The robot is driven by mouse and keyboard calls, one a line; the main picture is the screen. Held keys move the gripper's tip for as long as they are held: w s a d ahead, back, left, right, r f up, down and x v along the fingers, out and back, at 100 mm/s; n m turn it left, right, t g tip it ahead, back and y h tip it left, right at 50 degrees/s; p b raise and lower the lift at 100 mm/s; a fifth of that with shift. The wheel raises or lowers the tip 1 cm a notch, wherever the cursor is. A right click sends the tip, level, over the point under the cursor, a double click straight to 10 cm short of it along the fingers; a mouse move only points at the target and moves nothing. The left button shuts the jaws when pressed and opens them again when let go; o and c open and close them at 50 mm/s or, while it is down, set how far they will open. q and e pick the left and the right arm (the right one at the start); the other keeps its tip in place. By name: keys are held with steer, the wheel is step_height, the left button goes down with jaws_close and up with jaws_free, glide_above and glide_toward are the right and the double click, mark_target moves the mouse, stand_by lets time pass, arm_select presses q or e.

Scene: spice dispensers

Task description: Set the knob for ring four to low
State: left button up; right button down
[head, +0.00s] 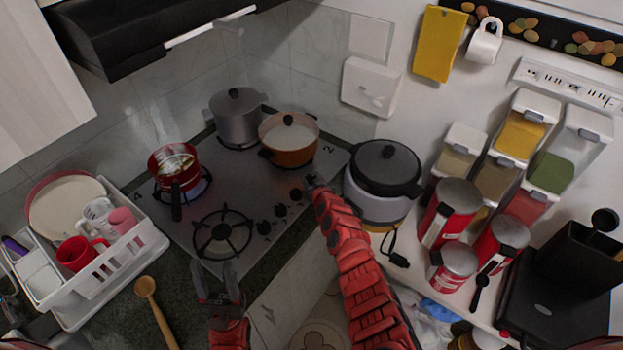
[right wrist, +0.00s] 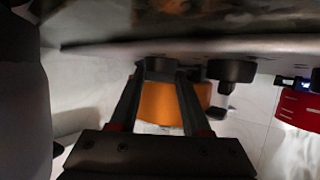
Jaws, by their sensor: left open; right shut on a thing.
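A dark hob (head: 240,185) has a row of black knobs along its front right edge, among them one near the front (head: 264,228) and one further back (head: 296,194). My right gripper (head: 312,182) is at the rear end of this row. In the right wrist view, its fingers (right wrist: 160,85) are shut on a black knob (right wrist: 160,66), with another knob (right wrist: 231,70) beside it. The held knob's setting cannot be read. The red pan (head: 173,165) stands on a ring with a blue flame, near a mark like a 4. My left gripper (head: 218,285) is open and empty before the hob.
An orange pot (head: 289,138) and a grey pot (head: 237,117) stand at the back of the hob. The front burner (head: 222,233) is bare. A rice cooker (head: 383,180) stands close right of my right gripper. A white dish rack (head: 90,310) is at left.

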steer(key=shift+w+r+m+h+p, duration=0.1)
steer(key=shift+r+m+h+p, duration=0.45)
steer(key=shift+p, duration=0.85)
steer(key=shift+f+m+h+p, duration=0.35)
steer(key=shift+m+h+p, duration=0.1)
steer(key=shift+h, duration=0.1)
steer(key=shift+f, duration=0.1)
steer(key=shift+m+t+h, duration=0.3)
steer(key=shift+h, duration=0.1)
steer(key=shift+f+m+h+b, duration=0.25)
steer(key=shift+m+h+b, duration=0.15)
steer(key=shift+b, duration=0.05)
steer(key=shift+f+m+h+b, duration=0.15)
steer(key=shift+m+h+b, duration=0.35)
steer(key=shift+b, duration=0.7)
steer(key=shift+a+b, duration=0.1)
steer(key=shift+b, duration=0.55)
steer(key=shift+r+h, duration=0.2)
steer(key=shift+h, duration=0.1)
